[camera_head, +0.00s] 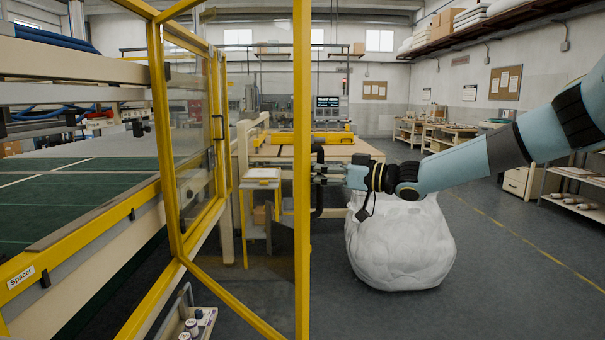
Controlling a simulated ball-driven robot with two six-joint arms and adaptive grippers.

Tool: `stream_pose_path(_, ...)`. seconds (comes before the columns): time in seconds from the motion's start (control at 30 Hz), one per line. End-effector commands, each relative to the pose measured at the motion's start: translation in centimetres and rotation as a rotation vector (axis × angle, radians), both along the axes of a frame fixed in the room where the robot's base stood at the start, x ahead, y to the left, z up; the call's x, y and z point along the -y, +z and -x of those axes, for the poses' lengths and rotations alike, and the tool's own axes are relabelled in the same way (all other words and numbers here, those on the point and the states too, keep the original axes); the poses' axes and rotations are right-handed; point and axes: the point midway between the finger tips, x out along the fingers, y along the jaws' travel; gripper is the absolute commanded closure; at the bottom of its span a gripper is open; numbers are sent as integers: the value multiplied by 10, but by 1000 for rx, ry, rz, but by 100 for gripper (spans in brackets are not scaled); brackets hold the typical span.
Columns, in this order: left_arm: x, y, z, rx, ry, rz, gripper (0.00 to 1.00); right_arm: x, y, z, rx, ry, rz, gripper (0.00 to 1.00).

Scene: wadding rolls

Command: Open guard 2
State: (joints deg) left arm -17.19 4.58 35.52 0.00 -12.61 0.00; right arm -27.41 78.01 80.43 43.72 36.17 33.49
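A yellow-framed guard with a clear panel (301,90) stands in the foreground. Its near upright carries a black vertical handle (319,200). No number shows on it, so I cannot tell for certain that it is guard 2. My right gripper (324,174) reaches in from the right, with its fingertips at the handle's middle. The fingers are small and partly lost against the dark handle, so I cannot tell whether they are closed on it. A second yellow frame with a clear pane (193,140) stands behind to the left. My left gripper is out of view.
A long machine with a green bed (75,195) and a "Spacer" label (20,277) fills the left. A large white wrapped bundle (400,250) sits on the floor below my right arm. A small cart (186,318) is at the bottom. Floor at the right is clear.

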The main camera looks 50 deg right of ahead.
Motion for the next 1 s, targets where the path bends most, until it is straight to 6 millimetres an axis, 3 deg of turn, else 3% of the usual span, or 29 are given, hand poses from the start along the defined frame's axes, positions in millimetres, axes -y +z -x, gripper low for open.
stream_pose_path(0.2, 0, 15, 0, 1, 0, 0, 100, -47, 2, -6, -2, 2, -6, 60)
stream_pose_path(0.4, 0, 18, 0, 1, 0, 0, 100, -73, -1, -10, -5, -2, -4, 60)
stream_pose_path(0.83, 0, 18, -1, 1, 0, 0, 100, -82, -2, -12, -8, -2, 0, 60)
stream_pose_path(1.0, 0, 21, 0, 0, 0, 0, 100, -85, -4, -9, -5, 3, 23, 82)
